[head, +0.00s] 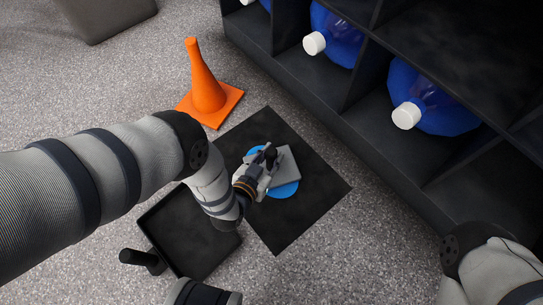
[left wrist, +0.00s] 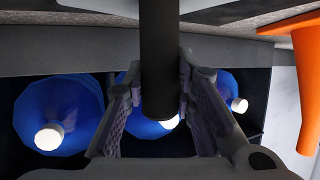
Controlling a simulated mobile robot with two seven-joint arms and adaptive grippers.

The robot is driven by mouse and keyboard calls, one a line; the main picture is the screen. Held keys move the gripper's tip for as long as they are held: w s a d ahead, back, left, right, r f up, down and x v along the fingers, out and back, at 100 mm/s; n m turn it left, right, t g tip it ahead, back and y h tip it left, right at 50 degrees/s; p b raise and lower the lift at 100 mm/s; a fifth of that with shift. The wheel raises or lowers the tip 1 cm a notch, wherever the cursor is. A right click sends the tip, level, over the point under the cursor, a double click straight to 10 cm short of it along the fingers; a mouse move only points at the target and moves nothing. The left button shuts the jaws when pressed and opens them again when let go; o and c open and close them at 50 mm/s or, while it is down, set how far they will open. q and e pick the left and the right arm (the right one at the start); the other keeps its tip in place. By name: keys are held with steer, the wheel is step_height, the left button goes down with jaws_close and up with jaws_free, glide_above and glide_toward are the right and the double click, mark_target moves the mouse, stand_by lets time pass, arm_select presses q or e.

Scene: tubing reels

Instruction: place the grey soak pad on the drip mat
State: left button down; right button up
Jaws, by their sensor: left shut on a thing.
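The grey soak pad (head: 289,166) is a flat square block with a black upright handle (left wrist: 160,62). My left gripper (head: 266,162) is shut on that handle, and its two fingers (left wrist: 163,112) stand on either side of it in the left wrist view. The pad is over the black drip mat (head: 273,235), partly covering a blue round patch (head: 284,190). I cannot tell whether the pad touches the surface or is held just above it. The gripper hides part of the pad. My right gripper is out of view.
An orange cone (head: 207,90) stands beyond the mat. A dark shelf (head: 345,128) with blue bottles (head: 436,105) lies along the right.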

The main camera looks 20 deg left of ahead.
arm_select(q)
steer(key=c, duration=1.3)
jaws_free()
steer(key=shift+c, duration=0.2)
steer(key=p+v, duration=0.6)
steer(key=v, duration=0.6)
steer(key=shift+r, duration=0.15)
steer(key=shift+r, duration=0.1)
